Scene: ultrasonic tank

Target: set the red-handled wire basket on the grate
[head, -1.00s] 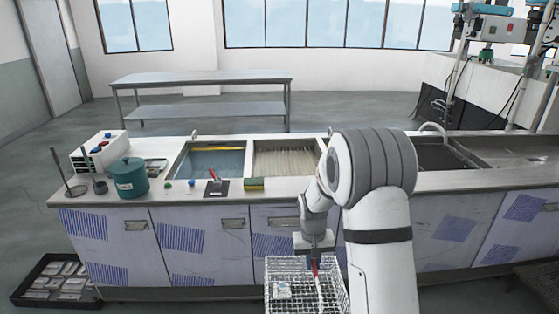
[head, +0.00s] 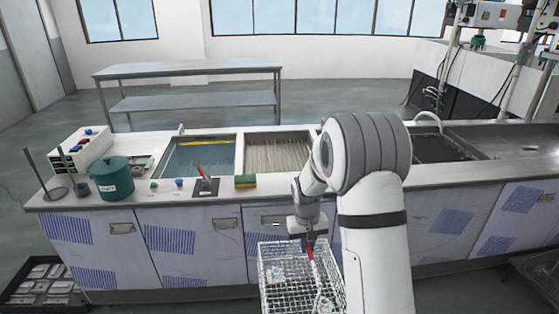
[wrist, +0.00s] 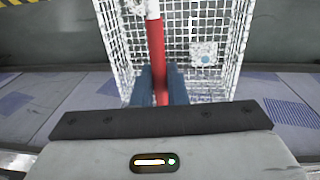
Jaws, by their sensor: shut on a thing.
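The white wire basket (head: 272,292) hangs low in front of the counter in the head view, with a small pale item inside it. My gripper (head: 309,243) is shut on its red handle (head: 311,254). In the wrist view the blue fingers (wrist: 160,86) sit on both sides of the red handle (wrist: 157,50), and the basket mesh (wrist: 228,40) spreads beyond. A pale ribbed grate-like surface (head: 277,153) fills the middle basin of the counter, above and behind the basket. My arm hides part of the counter to its right.
The left basin (head: 200,158) holds bluish liquid. A dark basin (head: 440,149) lies right of my arm. A green pot (head: 112,180), a small stand with a red-handled item (head: 204,186) and a sponge (head: 245,181) line the counter's front. A black crate (head: 42,290) is on the floor.

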